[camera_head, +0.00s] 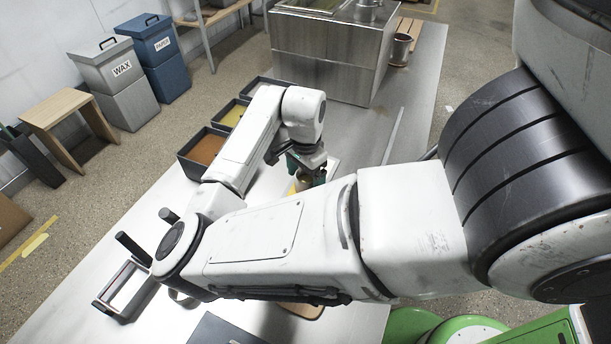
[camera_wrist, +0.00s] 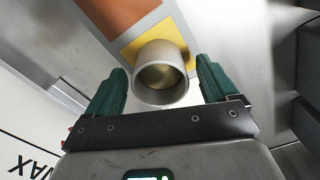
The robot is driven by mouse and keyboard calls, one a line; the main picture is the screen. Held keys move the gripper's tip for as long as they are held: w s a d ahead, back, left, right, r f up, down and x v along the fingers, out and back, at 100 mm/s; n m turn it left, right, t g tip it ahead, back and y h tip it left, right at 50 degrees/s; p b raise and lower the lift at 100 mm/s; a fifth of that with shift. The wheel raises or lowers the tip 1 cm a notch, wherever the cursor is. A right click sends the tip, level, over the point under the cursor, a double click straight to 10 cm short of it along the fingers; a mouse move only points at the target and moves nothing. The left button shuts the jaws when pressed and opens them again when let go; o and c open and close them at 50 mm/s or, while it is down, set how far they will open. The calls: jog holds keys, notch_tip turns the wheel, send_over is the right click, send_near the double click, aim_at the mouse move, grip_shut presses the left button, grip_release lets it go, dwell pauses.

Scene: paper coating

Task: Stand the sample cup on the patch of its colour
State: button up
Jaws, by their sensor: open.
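In the wrist view the sample cup (camera_wrist: 160,75) is a pale, round cup with a dull yellow inside. Its mouth faces the camera. The yellow patch (camera_wrist: 175,28) shows around the cup's far side, and the cup covers part of it. The cup's base is hidden, so I cannot tell whether it rests fully on the patch. An orange patch (camera_wrist: 115,12) lies beside the yellow one. My gripper (camera_wrist: 160,80) is open, its green fingers on either side of the cup with gaps visible. In the head view my gripper (camera_head: 304,168) is low over the table, largely hiding the cup.
Dark trays hold orange (camera_head: 205,148) and yellow (camera_head: 233,115) contents left of my arm. A dark-framed holder (camera_head: 125,290) stands at the lower left. A steel unit (camera_head: 330,55) stands at the table's far end. My arm hides much of the tabletop.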

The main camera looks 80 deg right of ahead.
jog(key=w+d+r+n+h+p, duration=0.1)
jog(key=d+r+n+h+p, duration=0.3)
jog(key=r, duration=0.5)
jog(key=w+d+r+n+h+p, duration=0.1)
jog(key=r+n+h+p, duration=0.1)
jog(key=r+n+p, duration=0.45)
jog(key=w+a+f+n+t+y+b, duration=0.1)
jog(key=a+f+n, duration=0.35)
jog(key=a, duration=0.45)
jog(key=w+a+f+n+t+y+b, duration=0.1)
jog(key=w+a+f+n, duration=0.1)
jog(key=a+f+n, duration=0.45)
jog(key=s+a+f+n+y, duration=0.1)
jog(key=s+a, duration=0.1)
jog(key=a, duration=0.2)
jog(key=s+a+f+n+y, duration=0.1)
jog(key=s+a, duration=0.1)
jog(key=a, duration=0.3)
jog(key=s+a+n+g+y, duration=0.1)
jog(key=a, duration=0.4)
jog(key=shift+s+a+f+y, duration=0.15)
jog(key=shift+s+f+y, duration=0.15)
jog(key=shift+s+f, duration=0.1)
